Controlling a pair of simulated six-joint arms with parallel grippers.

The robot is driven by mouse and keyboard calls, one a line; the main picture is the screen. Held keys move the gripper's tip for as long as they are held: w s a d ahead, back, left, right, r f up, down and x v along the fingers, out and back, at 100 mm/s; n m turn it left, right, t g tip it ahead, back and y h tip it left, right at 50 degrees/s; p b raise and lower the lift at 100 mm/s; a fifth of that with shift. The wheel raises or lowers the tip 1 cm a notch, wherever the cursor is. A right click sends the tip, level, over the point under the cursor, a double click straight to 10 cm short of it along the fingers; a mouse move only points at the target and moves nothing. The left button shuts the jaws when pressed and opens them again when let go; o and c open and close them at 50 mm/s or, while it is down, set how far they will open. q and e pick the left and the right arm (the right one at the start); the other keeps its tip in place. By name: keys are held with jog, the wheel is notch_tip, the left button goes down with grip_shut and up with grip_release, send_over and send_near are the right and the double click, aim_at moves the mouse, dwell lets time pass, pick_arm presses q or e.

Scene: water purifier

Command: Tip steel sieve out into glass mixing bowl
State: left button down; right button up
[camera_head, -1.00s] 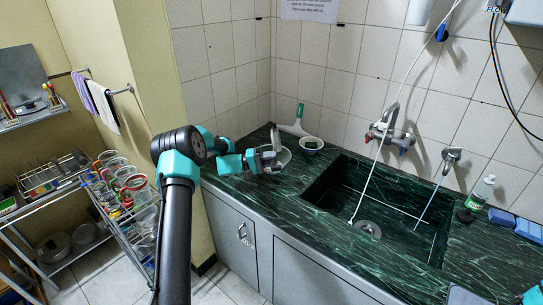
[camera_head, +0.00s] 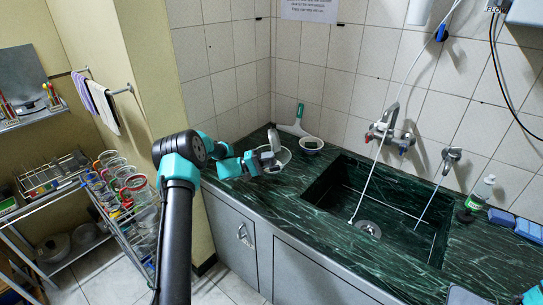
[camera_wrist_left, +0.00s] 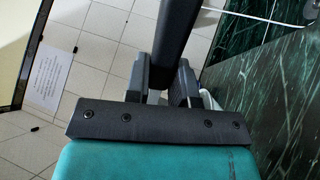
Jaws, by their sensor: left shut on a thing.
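My left gripper (camera_head: 262,162) is shut on the dark handle (camera_wrist_left: 176,38) of the steel sieve, seen between the jaws in the left wrist view. In the head view the sieve (camera_head: 273,141) is a small grey shape, turned steeply up on edge at the gripper. The glass mixing bowl (camera_head: 285,157) appears as a pale, clear rim on the green counter, just beside and below the sieve. The gripper partly covers it. I cannot tell what is inside either one. My right gripper is not in view; only a teal piece of my right arm shows at the lower right.
A small white bowl (camera_head: 311,145) with dark contents stands just right of the glass bowl, with a squeegee (camera_head: 296,125) behind it. The sunken sink (camera_head: 375,205) lies to the right. The tiled wall is close behind. The front strip of counter (camera_head: 270,195) is clear.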

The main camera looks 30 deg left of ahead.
pick_arm(q)
jog(key=shift+s+a+f+t+h, duration=0.1)
jog(key=shift+a+t+h, duration=0.1)
jog(key=shift+h, duration=0.15)
jog(key=shift+s+a+t+h, duration=0.1)
jog(key=shift+t+h, duration=0.1)
jog(key=shift+h, duration=0.15)
dwell(0.6)
jog(key=shift+w+d+r+g+y, duration=0.35)
jog(key=shift+d+g+y, duration=0.25)
jog(key=shift+y, duration=0.4)
jog(key=shift+w+d+g+y, duration=0.15)
jog(key=shift+g+y, duration=0.15)
jog(key=shift+y, duration=0.2)
jog(key=shift+f, duration=0.1)
jog(key=shift+d, duration=0.1)
